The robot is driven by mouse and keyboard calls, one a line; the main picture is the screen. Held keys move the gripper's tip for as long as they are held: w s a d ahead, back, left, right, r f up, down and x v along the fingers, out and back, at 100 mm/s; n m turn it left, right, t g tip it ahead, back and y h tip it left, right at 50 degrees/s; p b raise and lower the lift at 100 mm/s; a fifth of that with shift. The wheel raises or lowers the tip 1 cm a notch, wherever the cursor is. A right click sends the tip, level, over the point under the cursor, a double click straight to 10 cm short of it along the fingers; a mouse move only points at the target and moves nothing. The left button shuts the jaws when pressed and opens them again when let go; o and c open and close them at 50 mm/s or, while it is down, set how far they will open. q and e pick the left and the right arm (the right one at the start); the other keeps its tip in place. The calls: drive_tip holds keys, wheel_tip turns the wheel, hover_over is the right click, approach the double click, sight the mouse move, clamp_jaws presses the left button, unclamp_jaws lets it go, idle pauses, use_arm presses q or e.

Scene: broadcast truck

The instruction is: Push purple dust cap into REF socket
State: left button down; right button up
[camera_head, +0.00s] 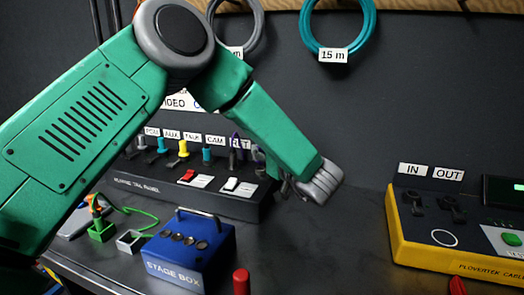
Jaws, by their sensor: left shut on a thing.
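The dark panel (150,178) stands at the back with a row of labelled sockets and coloured plugs. The label at its right end, seemingly REF (242,143), is partly hidden, and its socket cannot be made out clearly. A thin purple cord (235,142) shows by that label. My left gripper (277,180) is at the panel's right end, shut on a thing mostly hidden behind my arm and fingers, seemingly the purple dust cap. I cannot tell whether the cap touches the socket. My right gripper is not in view.
A blue stage box (190,255) stands in front of the panel, with a small green block (101,230) to its left. A yellow-edged cable tester (455,262) is at the right. Coiled cables hang on the wall. The counter between panel and tester is clear.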

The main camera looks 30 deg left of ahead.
use_arm(q)
drive_tip(key=shift+p, duration=0.5)
drive_tip(key=shift+f+b, duration=0.35)
drive_tip(key=shift+f, duration=0.7)
drive_tip(key=c, duration=1.5)
unclamp_jaws()
drive_tip(key=shift+s+d, duration=0.1)
drive_tip(key=shift+d, duration=0.2)
drive_tip(key=v, duration=1.1)
drive_tip(key=shift+d, duration=0.25)
